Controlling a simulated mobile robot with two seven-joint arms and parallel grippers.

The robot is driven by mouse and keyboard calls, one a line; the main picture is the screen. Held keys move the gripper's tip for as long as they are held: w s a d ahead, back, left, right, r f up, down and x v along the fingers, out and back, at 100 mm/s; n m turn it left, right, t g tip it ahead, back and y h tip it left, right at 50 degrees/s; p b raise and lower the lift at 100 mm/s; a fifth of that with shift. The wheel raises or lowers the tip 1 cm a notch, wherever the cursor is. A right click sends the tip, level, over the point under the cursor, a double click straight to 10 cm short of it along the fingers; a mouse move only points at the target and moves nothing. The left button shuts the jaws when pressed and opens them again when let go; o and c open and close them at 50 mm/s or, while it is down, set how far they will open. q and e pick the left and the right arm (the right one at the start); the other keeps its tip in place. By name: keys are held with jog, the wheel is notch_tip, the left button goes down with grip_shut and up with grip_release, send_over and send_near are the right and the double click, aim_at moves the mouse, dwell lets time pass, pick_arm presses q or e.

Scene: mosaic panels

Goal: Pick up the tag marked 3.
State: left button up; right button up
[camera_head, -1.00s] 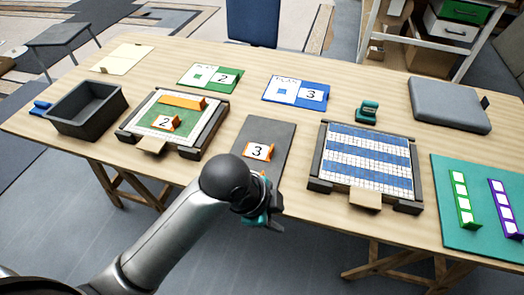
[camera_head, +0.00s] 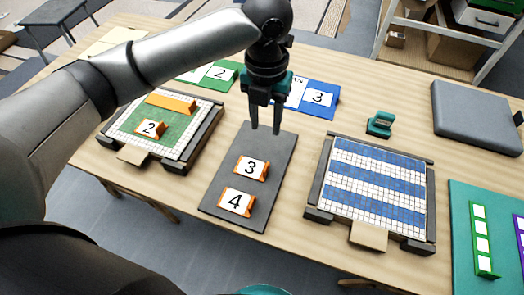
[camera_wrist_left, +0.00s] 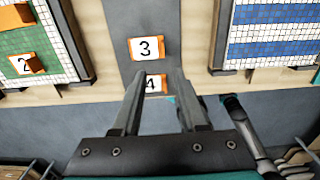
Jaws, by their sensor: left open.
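The tag marked 3 (camera_head: 251,168) is an orange holder with a white face, on the dark grey mat (camera_head: 226,184). It also shows in the left wrist view (camera_wrist_left: 146,48). The tag marked 4 (camera_head: 237,201) stands on the same mat, nearer the front edge; the left wrist view shows it partly behind my fingers (camera_wrist_left: 155,84). My left gripper (camera_head: 265,131) is open and empty, fingers pointing down, above the mat's far end and apart from the tag marked 3. My right gripper is not seen.
Left of the mat is a green mosaic panel (camera_head: 118,128) with a tag marked 2 (camera_head: 151,128) and an orange bar. Right is a blue-and-white panel (camera_head: 380,185). Plan cards marked 2 (camera_head: 219,74) and 3 (camera_head: 318,98) lie behind. A small teal object (camera_head: 380,123) stands beyond.

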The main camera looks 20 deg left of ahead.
pick_arm(q)
notch_tip(320, 180, down, 6)
jog(key=b, duration=0.2)
send_over(266, 167)
jog(key=f, duration=0.4)
jog(key=shift+w+a+f, duration=0.1)
jog(key=shift+w+a, duration=0.1)
jog(key=f, duration=0.1)
jog(key=f+b, duration=0.1)
jog(key=f, duration=0.3)
jog(key=shift+s+d+b, duration=0.15)
jog(key=shift+d+b, duration=0.1)
jog(key=shift+b, duration=0.1)
jog(key=shift+r, duration=0.1)
grip_shut()
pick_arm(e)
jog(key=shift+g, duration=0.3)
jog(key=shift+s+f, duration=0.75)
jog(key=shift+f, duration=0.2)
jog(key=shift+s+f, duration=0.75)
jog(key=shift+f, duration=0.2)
